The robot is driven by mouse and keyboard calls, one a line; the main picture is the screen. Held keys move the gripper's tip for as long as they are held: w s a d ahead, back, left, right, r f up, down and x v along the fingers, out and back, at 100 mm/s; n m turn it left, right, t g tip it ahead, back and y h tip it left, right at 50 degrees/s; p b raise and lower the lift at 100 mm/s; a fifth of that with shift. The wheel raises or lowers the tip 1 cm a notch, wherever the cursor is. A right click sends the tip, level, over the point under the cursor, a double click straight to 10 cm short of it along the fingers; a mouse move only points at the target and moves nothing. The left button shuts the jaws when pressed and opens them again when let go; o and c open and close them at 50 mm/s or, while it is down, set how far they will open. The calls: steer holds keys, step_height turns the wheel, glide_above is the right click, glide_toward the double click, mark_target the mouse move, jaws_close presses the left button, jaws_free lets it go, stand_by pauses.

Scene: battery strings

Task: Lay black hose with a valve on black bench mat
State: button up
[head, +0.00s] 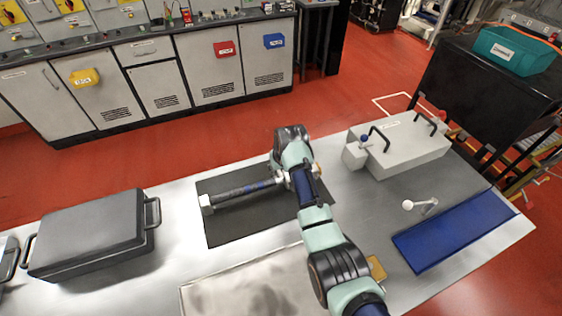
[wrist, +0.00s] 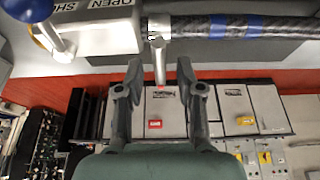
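The black hose (head: 240,191) has blue bands and a white left end. It lies along the black bench mat (head: 225,232) in the head view, its right end near my gripper (head: 287,176). The wrist view shows the hose (wrist: 235,27) joined by a metal fitting to a white valve body (wrist: 103,28) marked OPEN and SHUT. A blue ball lever is beside it. My gripper (wrist: 160,75) has its fingers spread. A thin metal stem hangs between the fingertips with gaps on both sides. In the head view my arm hides much of the valve end.
A light grey case (head: 410,150) with black handles stands right of the mat, a blue knob at its left end. A blue tray (head: 455,232), a white-knobbed lever (head: 420,206), a dark grey case (head: 90,235) and a pale framed panel (head: 245,285) share the bench.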

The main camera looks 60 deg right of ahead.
steer(key=p+v, duration=0.1)
steer(key=v, duration=0.9)
steer(key=w+a+r+n+t, duration=0.15)
steer(key=w+a, duration=0.35)
steer(key=a, duration=0.8)
steer(key=w+a+n+t, duration=0.3)
steer(key=w+a, duration=0.2)
steer(key=a, duration=0.7)
steer(key=s+a+r+n+t+y, duration=0.1)
steer(key=s+a+r, duration=0.1)
steer(key=a, duration=0.5)
steer(key=s+a+r+n+t+y, duration=0.1)
steer(key=s+a+r+n+t, duration=0.1)
steer(key=a, duration=0.6)
steer(key=s+a+r+n+t+y, duration=0.1)
steer(key=s+a+r+t, duration=0.1)
steer(key=a, duration=0.5)
steer(key=shift+s+a+r, duration=0.25)
steer(key=shift+s+r, duration=0.3)
